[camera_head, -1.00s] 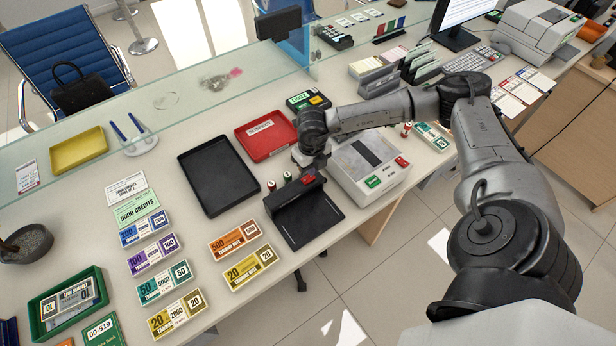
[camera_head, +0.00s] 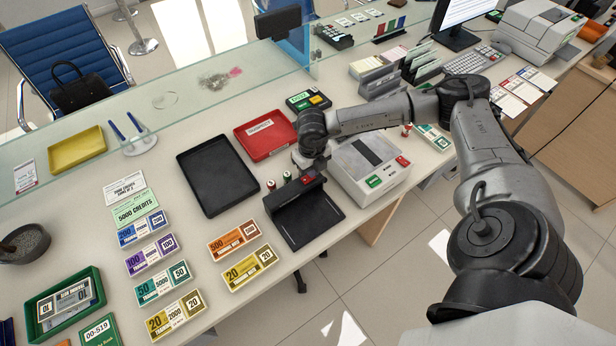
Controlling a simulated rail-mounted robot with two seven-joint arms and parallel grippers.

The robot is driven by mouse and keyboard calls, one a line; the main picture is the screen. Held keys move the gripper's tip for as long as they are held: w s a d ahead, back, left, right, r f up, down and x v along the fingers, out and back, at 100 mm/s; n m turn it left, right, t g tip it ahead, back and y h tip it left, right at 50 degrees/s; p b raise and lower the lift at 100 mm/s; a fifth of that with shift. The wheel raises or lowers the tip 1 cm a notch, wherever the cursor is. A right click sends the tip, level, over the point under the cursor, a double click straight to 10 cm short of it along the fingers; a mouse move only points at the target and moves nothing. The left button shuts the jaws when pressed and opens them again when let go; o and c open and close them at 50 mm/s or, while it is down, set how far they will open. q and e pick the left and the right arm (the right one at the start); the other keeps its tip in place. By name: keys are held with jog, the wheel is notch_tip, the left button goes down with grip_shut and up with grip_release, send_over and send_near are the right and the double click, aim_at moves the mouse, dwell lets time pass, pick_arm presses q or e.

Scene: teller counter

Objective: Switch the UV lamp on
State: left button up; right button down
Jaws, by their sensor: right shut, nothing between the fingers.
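The UV lamp (camera_head: 289,207) is a black unit with a raised hood over a flat dark pad, near the counter's front edge. A small red part (camera_head: 308,181) shows at the right end of its hood, partly hidden by my gripper. My right gripper (camera_head: 310,171) points down at that end of the hood, shut and empty. Its fingertips are small and dark here, and I cannot tell whether they touch the lamp. No glow shows on the pad. My left gripper is out of view.
A white machine with green and red buttons (camera_head: 365,172) stands close to the right of the lamp. A black tray (camera_head: 216,176) and a red tray (camera_head: 266,136) lie to the left and behind. Banknote bundles (camera_head: 234,240) lie front left. A glass screen runs behind.

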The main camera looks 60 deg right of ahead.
jog(key=shift+f, duration=0.35)
jog(key=shift+f+b, duration=0.2)
jog(key=shift+b, duration=0.15)
jog(key=shift+r, duration=0.1)
jog(key=shift+r+p, duration=0.65)
jog(key=shift+r, duration=0.1)
jog(key=shift+r+p, duration=1.75)
jog(key=shift+r, duration=0.9)
